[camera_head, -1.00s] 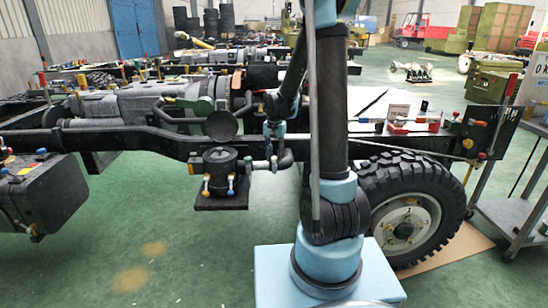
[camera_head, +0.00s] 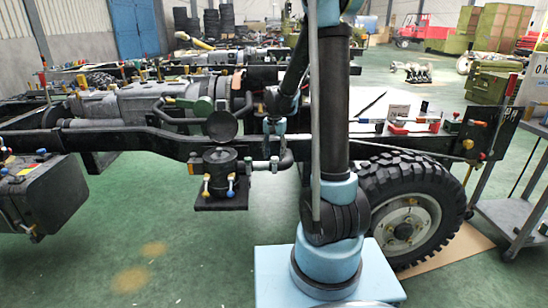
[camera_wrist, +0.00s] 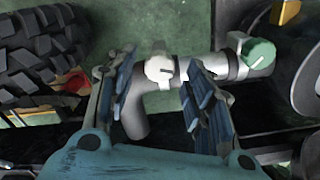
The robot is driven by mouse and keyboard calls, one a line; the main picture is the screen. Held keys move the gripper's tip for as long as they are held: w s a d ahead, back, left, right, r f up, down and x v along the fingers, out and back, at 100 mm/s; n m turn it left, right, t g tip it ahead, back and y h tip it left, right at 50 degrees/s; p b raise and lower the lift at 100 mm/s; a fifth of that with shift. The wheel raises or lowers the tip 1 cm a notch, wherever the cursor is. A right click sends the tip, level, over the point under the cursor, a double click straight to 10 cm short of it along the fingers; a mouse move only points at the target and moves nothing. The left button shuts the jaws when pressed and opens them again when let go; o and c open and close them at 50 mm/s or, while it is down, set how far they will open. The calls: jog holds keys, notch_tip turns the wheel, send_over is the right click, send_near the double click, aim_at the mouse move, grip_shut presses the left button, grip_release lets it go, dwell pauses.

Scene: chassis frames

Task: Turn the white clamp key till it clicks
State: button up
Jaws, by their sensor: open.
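The white clamp key (camera_wrist: 160,69) is a small rounded knob with a dark line on its face. It sits on a grey bent pipe (camera_wrist: 135,120) in the wrist view. My gripper (camera_wrist: 160,84) is open, with one blue-padded finger left of the key and the other right of it. Gaps show between the key and the pads; I cannot tell how deep the fingers reach. In the head view my gripper (camera_head: 273,148) points down at the pipe beside the black canister, and the key is too small there to make out clearly.
A green knob (camera_wrist: 258,54) sits on the same pipe to the right. A black canister (camera_head: 220,172) with coloured taps is left of my gripper. A tyre (camera_head: 412,208) is on the right, and the dark chassis rail (camera_head: 120,138) runs behind.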

aim_at(275, 157)
notch_tip(275, 157, up, 10)
jog(key=shift+r, duration=0.25)
dwell(0.5)
